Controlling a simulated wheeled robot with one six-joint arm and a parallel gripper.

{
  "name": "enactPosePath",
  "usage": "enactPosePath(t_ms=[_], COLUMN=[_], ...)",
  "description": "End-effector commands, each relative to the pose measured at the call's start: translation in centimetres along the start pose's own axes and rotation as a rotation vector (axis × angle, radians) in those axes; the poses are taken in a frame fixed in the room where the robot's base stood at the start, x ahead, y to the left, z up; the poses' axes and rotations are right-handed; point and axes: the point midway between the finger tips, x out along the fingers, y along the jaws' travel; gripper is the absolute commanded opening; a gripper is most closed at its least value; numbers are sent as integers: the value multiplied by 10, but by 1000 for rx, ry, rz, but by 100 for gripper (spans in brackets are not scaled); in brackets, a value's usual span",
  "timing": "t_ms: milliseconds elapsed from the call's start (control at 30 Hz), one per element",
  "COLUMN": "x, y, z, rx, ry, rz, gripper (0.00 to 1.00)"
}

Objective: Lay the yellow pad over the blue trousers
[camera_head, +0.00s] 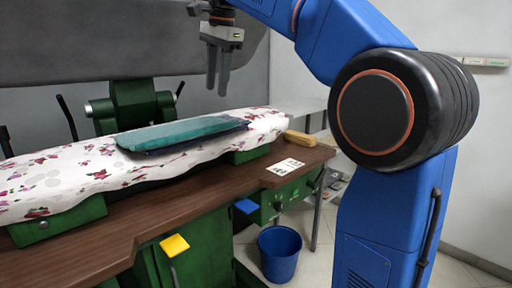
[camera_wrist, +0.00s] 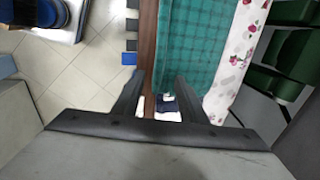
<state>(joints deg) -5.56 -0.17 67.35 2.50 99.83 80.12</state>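A folded teal checked cloth (camera_head: 180,131) lies flat on the floral-covered pressing board; it also shows in the wrist view (camera_wrist: 205,40). A thin dark blue edge (camera_head: 238,127) shows along its side; I cannot tell whether this is the blue trousers beneath it. I see no yellow pad on the board. The only bright yellow thing is a square plate (camera_head: 174,245) on a rod below the table edge. My gripper (camera_head: 217,90) points down above the far right part of the cloth, apart from it. Its fingers (camera_wrist: 160,76) are spread and empty.
The floral board (camera_head: 55,180) rests on green supports over a brown table (camera_head: 120,225). A tan block (camera_head: 300,138) lies at the table's right end, near a white card (camera_head: 285,166). A blue bucket (camera_head: 279,254) stands on the floor. A large grey press panel rises behind.

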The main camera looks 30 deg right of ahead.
Motion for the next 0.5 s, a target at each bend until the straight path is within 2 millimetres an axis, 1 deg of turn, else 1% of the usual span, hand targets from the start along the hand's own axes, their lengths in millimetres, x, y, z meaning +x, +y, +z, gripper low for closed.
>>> enactPosePath(t_ms=[167, 267, 367, 467, 500], x=[1, 4, 12, 25, 32], y=[2, 10, 28, 53, 65], z=[0, 0, 0, 0, 0], rx=[-5, -35, -97, -189, -230], ry=[0, 3, 9, 18, 22], rz=[-1, -6, -14, -25, -29], gripper=[38, 38, 38, 38, 38])
